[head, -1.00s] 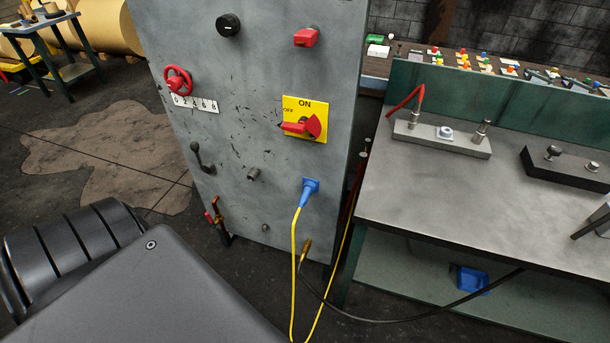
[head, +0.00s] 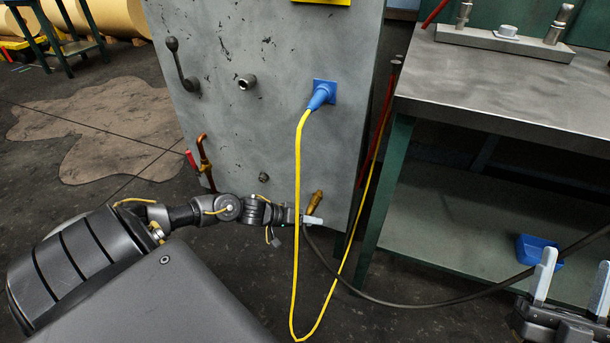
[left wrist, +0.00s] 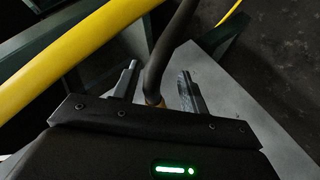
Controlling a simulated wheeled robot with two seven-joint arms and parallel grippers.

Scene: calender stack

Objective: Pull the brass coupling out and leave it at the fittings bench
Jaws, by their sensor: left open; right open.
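The brass coupling (head: 315,201) sits low on the grey cabinet's front, tilted, with a black hose (head: 332,272) running from it. In the left wrist view a bit of brass (left wrist: 157,103) shows at the hose's end. My left gripper (head: 311,219) is at the coupling's lower end. Its open fingers (left wrist: 157,88) stand either side of the hose and brass end; contact cannot be told. My right gripper (head: 573,282) is open and empty at the bottom right. A bench (head: 480,85) with a grey top and green legs stands at right; whether it is the fittings bench is unclear.
A yellow cable (head: 297,220) hangs from a blue plug (head: 321,95), close by my left gripper. A copper pipe with a red handle (head: 204,160) stands left of it. A blue bin (head: 537,250) sits on the bench's lower shelf.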

